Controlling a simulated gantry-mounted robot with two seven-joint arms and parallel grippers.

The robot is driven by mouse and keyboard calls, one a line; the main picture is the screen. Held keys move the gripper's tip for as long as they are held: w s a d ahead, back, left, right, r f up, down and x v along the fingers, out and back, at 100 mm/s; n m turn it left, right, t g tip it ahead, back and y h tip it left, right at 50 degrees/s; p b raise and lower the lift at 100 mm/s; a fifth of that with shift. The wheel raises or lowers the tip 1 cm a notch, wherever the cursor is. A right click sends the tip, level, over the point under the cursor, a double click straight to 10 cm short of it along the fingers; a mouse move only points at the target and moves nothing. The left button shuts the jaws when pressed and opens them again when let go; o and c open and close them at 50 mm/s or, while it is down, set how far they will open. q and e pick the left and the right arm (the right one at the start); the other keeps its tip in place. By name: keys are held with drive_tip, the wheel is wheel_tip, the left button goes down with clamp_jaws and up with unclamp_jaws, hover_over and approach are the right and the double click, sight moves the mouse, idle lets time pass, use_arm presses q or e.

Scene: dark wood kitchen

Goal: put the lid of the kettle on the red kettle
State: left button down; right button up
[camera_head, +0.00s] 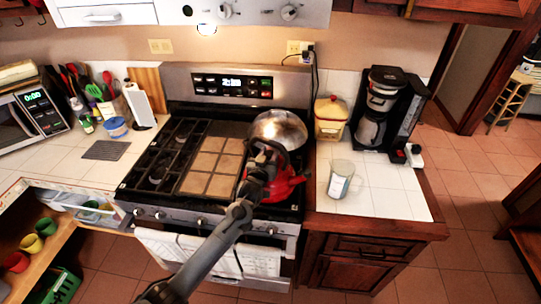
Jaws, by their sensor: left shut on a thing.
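The red kettle (284,187) stands on the front right of the stove, partly covered by my left arm and gripper. My left gripper (262,163) is at the left side of the kettle's top and is shut on what seems to be the kettle lid. The lid is mostly hidden by the gripper, and I cannot tell whether it touches the kettle. My right gripper is not in view.
A shiny steel dome-shaped vessel (279,129) sits right behind the kettle. The stove (150,187) has a griddle in its middle. On the right counter stand a yellow canister (331,121), a clear cup (340,180) and a coffee maker (374,105).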

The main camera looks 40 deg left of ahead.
use_arm(q)
drive_tip(key=shift+w, duration=0.2)
drive_tip(key=c, duration=0.7)
unclamp_jaws()
drive_tip(key=shift+f, duration=0.1)
drive_tip(key=shift+o, duration=0.2)
